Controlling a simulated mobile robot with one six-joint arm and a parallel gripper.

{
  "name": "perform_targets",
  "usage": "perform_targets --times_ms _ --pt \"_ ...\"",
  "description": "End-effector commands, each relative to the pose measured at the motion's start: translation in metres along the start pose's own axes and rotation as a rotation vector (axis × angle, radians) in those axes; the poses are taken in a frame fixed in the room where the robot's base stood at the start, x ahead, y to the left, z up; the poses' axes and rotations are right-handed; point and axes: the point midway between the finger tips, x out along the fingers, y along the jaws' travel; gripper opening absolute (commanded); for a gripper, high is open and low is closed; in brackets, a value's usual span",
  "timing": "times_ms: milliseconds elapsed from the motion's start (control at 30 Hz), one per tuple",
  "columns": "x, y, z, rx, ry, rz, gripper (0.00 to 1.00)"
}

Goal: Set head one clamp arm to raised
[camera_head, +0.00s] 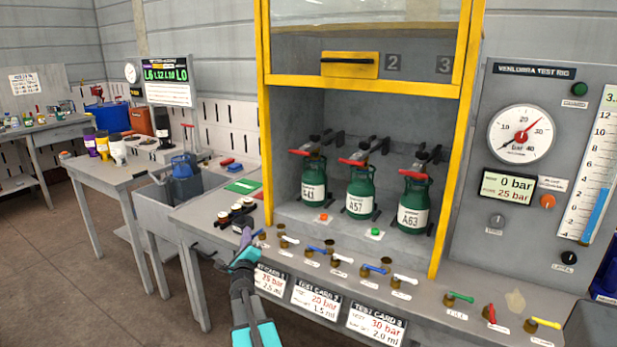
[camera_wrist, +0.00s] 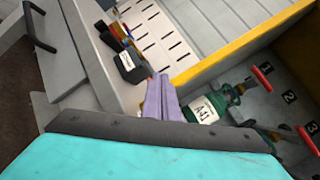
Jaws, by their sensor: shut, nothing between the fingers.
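Three green cylinders stand in the yellow-framed cabinet. The leftmost cylinder (camera_head: 312,183) is at head one; its label reads A41 in the wrist view (camera_wrist: 203,115). The head one clamp arm, with a red handle (camera_head: 298,152), is above this cylinder; its red part also shows near the number 1 in the wrist view (camera_wrist: 263,70). I cannot tell its exact angle. My gripper (camera_head: 246,236) is shut and empty, in front of the bench at the left of the cabinet, apart from the clamp arm. Its fingers show in the wrist view (camera_wrist: 160,98).
The raised cabinet guard (camera_head: 350,65) has a yellow frame post on each side. Coloured valve levers (camera_head: 373,268) line the bench front. Dark-based items (camera_head: 236,212) stand on the bench left of the cabinet. A gauge panel (camera_head: 520,180) is at the right.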

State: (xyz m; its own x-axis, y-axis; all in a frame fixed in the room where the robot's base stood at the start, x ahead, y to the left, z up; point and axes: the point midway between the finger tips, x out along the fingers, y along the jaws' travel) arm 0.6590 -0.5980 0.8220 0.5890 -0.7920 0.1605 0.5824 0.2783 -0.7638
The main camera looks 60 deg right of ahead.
Motion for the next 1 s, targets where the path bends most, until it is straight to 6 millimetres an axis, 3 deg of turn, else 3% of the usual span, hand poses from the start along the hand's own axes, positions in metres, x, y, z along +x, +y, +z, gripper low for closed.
perform_targets --times_ms 100,200,300,400,567,1000 --pt "0.020 -0.077 -0.027 0.168 -0.007 -0.213 0.00" --pt "0.024 -0.135 -0.043 0.289 -0.032 -0.367 0.00" --pt "0.022 -0.180 -0.057 0.376 -0.063 -0.486 0.00" --pt "0.019 -0.209 -0.065 0.432 -0.088 -0.563 0.00" --pt "0.016 -0.227 -0.069 0.465 -0.105 -0.608 0.00" --pt "0.019 -0.228 -0.069 0.464 -0.104 -0.607 0.00"
